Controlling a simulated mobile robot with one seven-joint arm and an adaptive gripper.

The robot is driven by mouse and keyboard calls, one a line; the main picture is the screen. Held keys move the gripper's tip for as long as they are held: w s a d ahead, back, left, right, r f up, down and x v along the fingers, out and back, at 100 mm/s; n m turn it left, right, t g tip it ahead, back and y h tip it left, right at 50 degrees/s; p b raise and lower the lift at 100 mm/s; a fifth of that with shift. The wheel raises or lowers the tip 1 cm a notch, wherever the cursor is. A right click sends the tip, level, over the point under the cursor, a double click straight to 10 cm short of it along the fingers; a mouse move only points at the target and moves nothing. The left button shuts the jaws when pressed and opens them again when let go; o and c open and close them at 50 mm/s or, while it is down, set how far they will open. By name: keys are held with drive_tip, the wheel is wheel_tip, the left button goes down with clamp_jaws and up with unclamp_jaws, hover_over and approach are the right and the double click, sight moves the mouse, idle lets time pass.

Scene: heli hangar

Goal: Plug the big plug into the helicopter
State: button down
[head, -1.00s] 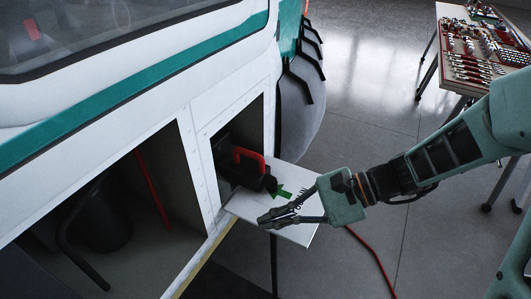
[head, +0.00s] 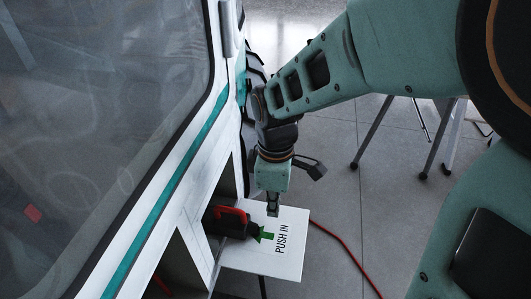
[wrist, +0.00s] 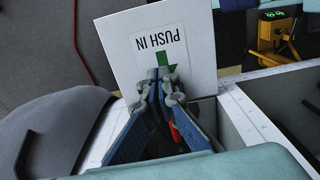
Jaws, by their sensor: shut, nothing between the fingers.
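The big plug (head: 238,228) is black with a red handle (head: 232,212). It sits in the opening in the side of the white helicopter (head: 165,225), its outer end over the white fold-out panel. How deep it is seated is hidden. My gripper (head: 272,210) is shut and empty, pointing down above the panel, just right of the plug's outer end. In the wrist view my shut fingertips (wrist: 158,80) lie over the green arrow (wrist: 167,61) on the panel. A little of the red handle (wrist: 175,133) shows behind my fingers.
The white panel (head: 290,255) reads "PUSH IN" with a green arrow toward the helicopter. A red cable (head: 345,246) runs on the floor to its right. Table legs (head: 372,132) stand behind my arm. The floor right of the panel is otherwise clear.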

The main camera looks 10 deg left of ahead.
sight(252, 225)
wheel_tip(252, 225, down, 10)
drive_tip(key=shift+s+d+r+b, duration=0.1)
drive_tip(key=shift+s+r+b, duration=0.1)
drive_tip(key=shift+b, duration=0.2)
drive_tip(key=a, duration=0.3)
drive_tip(key=shift+w+f+p, duration=0.1)
drive_tip(key=shift+w+p, duration=0.1)
drive_tip(key=shift+p, duration=0.15)
drive_tip(key=shift+a, duration=0.55)
drive_tip(key=shift+w+a, duration=0.1)
drive_tip(key=shift+a, duration=0.75)
drive_tip(key=shift+d, duration=0.1)
